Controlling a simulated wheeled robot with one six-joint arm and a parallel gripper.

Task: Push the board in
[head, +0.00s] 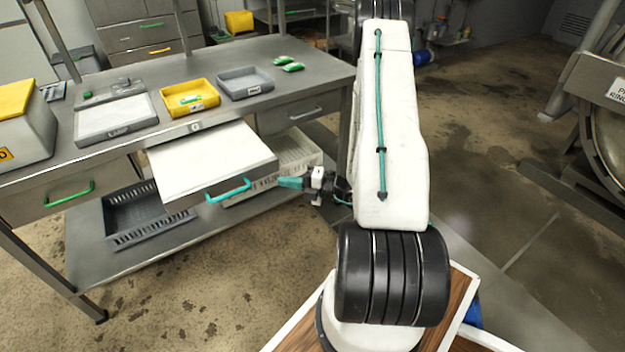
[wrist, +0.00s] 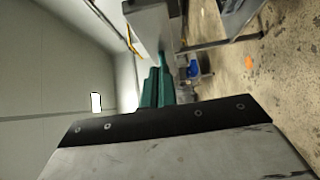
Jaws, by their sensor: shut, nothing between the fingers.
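The board (head: 205,158) is a white-topped pull-out panel with a grey front, sticking out from under the tabletop of the steel bench. A teal bar handle (head: 228,191) is on its front face. My gripper (head: 284,182) has teal fingers, shut and empty, just to the right of the board's front right corner and pointing left. Whether the fingertips touch the board I cannot tell, but a small gap seems to show. In the wrist view the shut teal fingers (wrist: 155,87) point away from the camera; the handle cannot be made out there.
A closed drawer with a green handle (head: 70,195) is to the left. A dark grey crate (head: 145,215) and a cream crate (head: 298,153) sit on the lower shelf. Yellow (head: 188,96) and grey (head: 244,83) trays stand on the bench. Floor in front is clear.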

